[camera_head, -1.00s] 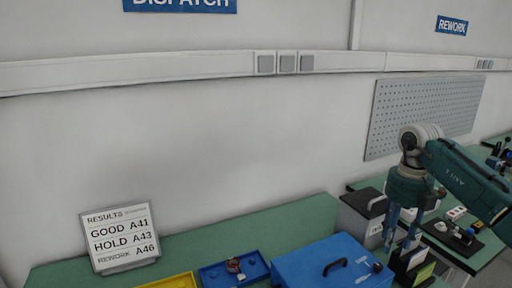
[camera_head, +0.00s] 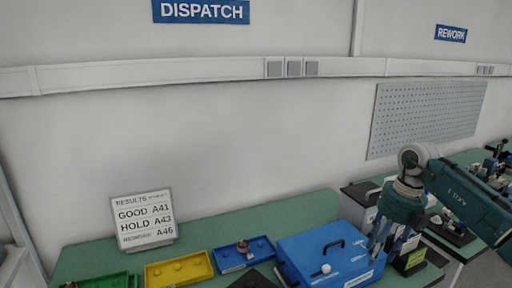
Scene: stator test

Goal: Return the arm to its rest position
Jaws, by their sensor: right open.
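My right arm, dark green, comes in from the right edge. My right gripper (camera_head: 385,246) points downward with its blue-grey fingers apart. It is beside the right side of the blue lidded box (camera_head: 312,248), in front of a grey case. I see nothing held between the fingers, though their tips are partly hard to make out. My left arm and gripper are not in view.
A green bench (camera_head: 215,228) carries a results sign (camera_head: 145,220), a yellow tray (camera_head: 179,270) and a blue tray (camera_head: 228,262) with a small part in it. A grey case (camera_head: 357,205) stands behind the gripper. A second bench with equipment is at right.

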